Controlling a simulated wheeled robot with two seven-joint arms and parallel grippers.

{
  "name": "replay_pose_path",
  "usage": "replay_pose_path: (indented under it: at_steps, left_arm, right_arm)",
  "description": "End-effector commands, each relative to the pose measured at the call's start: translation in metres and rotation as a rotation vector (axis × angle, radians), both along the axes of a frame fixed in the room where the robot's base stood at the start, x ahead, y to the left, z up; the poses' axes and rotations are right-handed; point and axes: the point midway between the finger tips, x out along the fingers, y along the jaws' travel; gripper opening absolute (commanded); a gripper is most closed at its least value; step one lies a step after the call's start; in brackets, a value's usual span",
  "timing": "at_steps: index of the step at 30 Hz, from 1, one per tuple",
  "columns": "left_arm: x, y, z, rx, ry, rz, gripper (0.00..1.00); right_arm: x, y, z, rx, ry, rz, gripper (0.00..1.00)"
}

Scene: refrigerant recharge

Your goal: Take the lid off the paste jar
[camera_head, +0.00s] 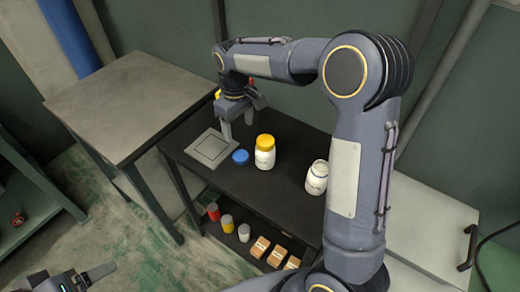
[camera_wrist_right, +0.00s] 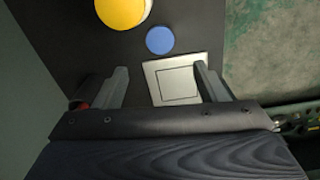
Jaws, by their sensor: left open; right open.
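A white jar with a yellow lid (camera_head: 265,143) stands on the black table; the yellow lid also shows in the right wrist view (camera_wrist_right: 122,10). A second white jar (camera_head: 316,180) stands to its right with no coloured lid on top. A blue disc like a lid (camera_head: 240,157) lies flat left of the yellow-lidded jar, and in the wrist view (camera_wrist_right: 160,40). I cannot tell which jar holds paste. My right gripper (camera_head: 238,126) is open and empty, pointing down behind the blue disc. My left gripper (camera_head: 92,278) is open and empty at the lower left, away from the table.
A grey square plate (camera_head: 211,148) lies on the table's left part, also in the wrist view (camera_wrist_right: 180,80). A lower shelf holds small cans (camera_head: 227,223) and boxes (camera_head: 278,256). A grey-topped table (camera_head: 130,95) stands left. My right arm hides the black table's right end.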

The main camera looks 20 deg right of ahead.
Motion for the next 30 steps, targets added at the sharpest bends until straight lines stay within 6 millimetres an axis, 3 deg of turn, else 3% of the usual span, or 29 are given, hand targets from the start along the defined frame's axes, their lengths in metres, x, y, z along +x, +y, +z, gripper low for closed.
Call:
replay_pose_path:
  at_steps: [4, 7, 12, 16, 24, 30]
  left_arm:
    - [0.0, 0.0, 0.0, 0.0, 0.0, 0.0, 0.78]
    - [0.0, 0.0, 0.0, 0.0, 0.0, 0.0, 0.78]
    - [0.0, 0.0, 0.0, 0.0, 0.0, 0.0, 0.78]
    - [0.0, 0.0, 0.0, 0.0, 0.0, 0.0, 0.78]
    - [0.0, 0.0, 0.0, 0.0, 0.0, 0.0, 0.78]
    - [0.0, 0.0, 0.0, 0.0, 0.0, 0.0, 0.78]
  right_arm:
    - [-0.01, -0.006, 0.01, 0.021, -0.015, -0.023, 0.66]
    - [-0.032, -0.017, 0.027, 0.066, -0.045, -0.071, 0.66]
    - [-0.093, -0.035, 0.056, 0.174, -0.121, -0.188, 0.66]
    - [-0.143, -0.041, 0.068, 0.253, -0.183, -0.28, 0.66]
    - [-0.236, -0.033, 0.062, 0.395, -0.313, -0.461, 0.66]
    - [-0.272, -0.022, 0.046, 0.453, -0.373, -0.544, 0.66]
